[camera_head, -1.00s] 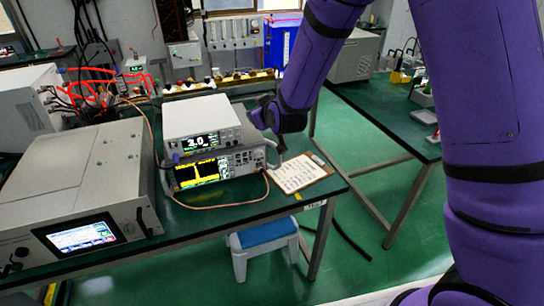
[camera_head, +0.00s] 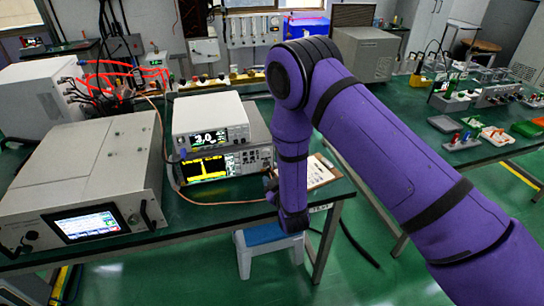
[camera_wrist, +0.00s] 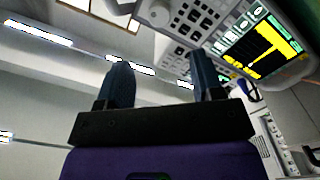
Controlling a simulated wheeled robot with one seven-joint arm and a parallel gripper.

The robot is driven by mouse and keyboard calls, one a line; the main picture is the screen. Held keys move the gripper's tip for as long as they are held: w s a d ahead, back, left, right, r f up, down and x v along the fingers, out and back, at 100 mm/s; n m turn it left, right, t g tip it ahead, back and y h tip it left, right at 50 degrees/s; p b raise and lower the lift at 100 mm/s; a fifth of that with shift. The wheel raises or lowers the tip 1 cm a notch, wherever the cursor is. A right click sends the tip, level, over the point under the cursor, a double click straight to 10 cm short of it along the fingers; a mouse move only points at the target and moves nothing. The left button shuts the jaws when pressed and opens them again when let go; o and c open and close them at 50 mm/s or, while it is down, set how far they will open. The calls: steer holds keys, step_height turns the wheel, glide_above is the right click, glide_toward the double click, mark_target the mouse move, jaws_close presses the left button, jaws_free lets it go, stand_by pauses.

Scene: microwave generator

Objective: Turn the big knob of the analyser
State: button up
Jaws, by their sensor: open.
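The analyser (camera_head: 215,167) is the lower of two stacked instruments on the green bench, with a yellow trace on its screen. Its right front is partly behind my arm. In the wrist view its keypad panel and screen (camera_wrist: 262,48) fill the upper right, tilted. The big round knob (camera_wrist: 155,13) shows at the top edge, beyond my fingertips and not touched. My gripper (camera_wrist: 161,73) is open with nothing between its two dark fingers. In the head view my gripper (camera_head: 270,184) is low in front of the analyser's right end, partly hidden by my forearm.
A white instrument (camera_head: 209,121) sits on the analyser. A large grey unit (camera_head: 85,180) stands to the left. An orange cable (camera_head: 215,203) loops along the bench front. A clipboard (camera_head: 318,174) lies to the right, partly covered by my arm. A blue-topped stool (camera_head: 265,235) stands below.

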mark_target(266, 154)
steer(key=x, duration=1)
steer(key=shift+w+a, duration=0.1)
steer(key=shift+w, duration=0.25)
steer(key=c, duration=0.9)
